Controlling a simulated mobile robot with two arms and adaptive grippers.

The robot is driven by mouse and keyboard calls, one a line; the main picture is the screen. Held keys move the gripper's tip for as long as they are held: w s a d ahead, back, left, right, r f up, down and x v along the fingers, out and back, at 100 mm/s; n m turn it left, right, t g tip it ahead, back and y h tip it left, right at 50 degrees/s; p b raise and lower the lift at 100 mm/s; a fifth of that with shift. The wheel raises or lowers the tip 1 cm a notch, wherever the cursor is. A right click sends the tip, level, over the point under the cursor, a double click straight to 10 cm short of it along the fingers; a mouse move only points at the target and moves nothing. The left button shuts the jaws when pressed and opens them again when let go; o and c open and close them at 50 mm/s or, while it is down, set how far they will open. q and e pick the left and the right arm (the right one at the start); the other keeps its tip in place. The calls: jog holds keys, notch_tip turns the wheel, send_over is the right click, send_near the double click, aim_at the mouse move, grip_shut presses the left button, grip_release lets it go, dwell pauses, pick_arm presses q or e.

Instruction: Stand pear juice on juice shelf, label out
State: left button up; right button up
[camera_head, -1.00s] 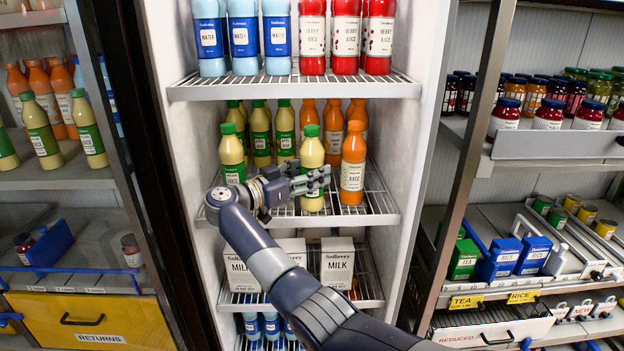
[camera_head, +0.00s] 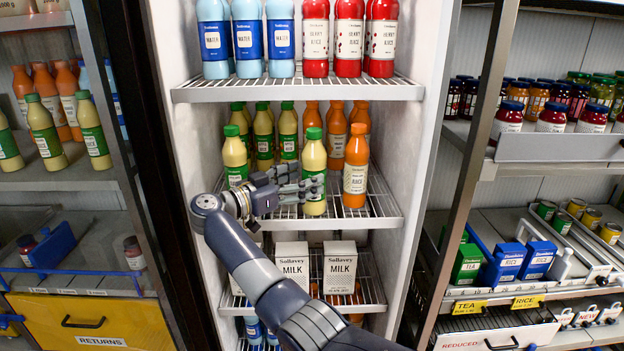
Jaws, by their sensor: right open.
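A pear juice bottle (camera_head: 313,158), pale yellow-green with a dark green cap, stands upright at the front middle of the juice shelf (camera_head: 285,222). Its green label shows partly toward me, and fingertips cover its left part. My right gripper (camera_head: 303,189) is open at the bottle's left side, its fingertips overlapping the bottle's left edge in view; I cannot tell whether they touch it. My left gripper is not in view.
Another yellow-green bottle (camera_head: 235,152) stands left of the gripper, and an orange juice bottle (camera_head: 355,160) stands close on the right. More juices stand behind. Water and red bottles fill the shelf above. Milk cartons (camera_head: 340,268) stand below.

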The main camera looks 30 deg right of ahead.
jog(key=a+b, duration=0.2)
jog(key=a, duration=0.6)
jog(key=shift+s+a, duration=0.35)
jog(key=shift+s, duration=0.1)
